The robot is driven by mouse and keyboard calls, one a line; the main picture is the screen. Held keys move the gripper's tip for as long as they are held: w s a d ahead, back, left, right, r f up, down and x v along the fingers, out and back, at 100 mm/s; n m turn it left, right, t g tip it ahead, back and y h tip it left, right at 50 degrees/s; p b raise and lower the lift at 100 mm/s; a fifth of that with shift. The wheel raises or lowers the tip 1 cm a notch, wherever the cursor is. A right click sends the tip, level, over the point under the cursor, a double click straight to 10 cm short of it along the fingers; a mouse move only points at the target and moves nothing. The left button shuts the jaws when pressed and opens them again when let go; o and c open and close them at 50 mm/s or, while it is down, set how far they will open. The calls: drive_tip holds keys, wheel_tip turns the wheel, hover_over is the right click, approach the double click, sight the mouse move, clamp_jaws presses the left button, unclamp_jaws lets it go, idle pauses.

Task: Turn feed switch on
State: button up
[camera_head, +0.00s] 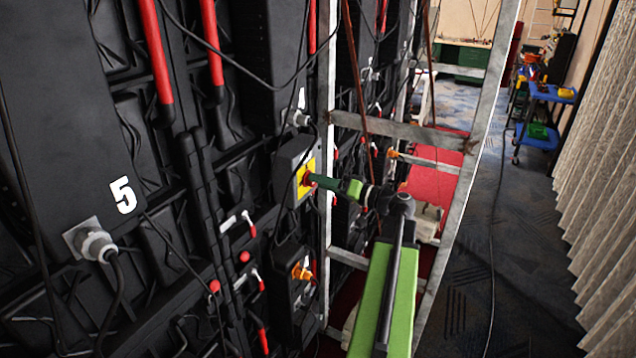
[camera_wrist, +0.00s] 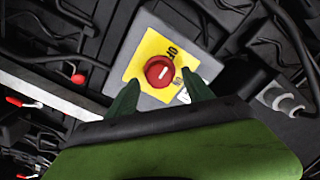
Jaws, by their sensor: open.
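The feed switch is a red round knob (camera_wrist: 159,71) with a white mark, on a yellow plate (camera_wrist: 148,50) on a grey box (camera_wrist: 180,22). The plate carries partly readable lettering. In the head view the box (camera_head: 291,160) is on the black video wall, with the yellow plate (camera_head: 304,182) facing my arm. My gripper (camera_wrist: 162,92) is open, its two green fingers one on each side below the knob in the wrist view. In the head view my gripper (camera_head: 312,180) reaches the plate, and its tips partly hide the knob. I cannot tell whether they touch it.
A metal ladder-like frame (camera_head: 400,131) stands just right of the switch, close to my arm. Cables hang along the wall, and a grey connector (camera_head: 92,243) is at the left. A blue cart (camera_head: 550,93) stands far back right. The carpet aisle (camera_head: 500,240) is mostly clear.

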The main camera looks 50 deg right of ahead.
drive_tip(key=shift+w+a, duration=0.2)
drive_tip(key=shift+w, duration=0.45)
drive_tip(key=shift+f, duration=0.1)
clamp_jaws()
drive_tip(key=shift+f+m, duration=0.1)
drive_tip(key=shift+m, duration=8.9)
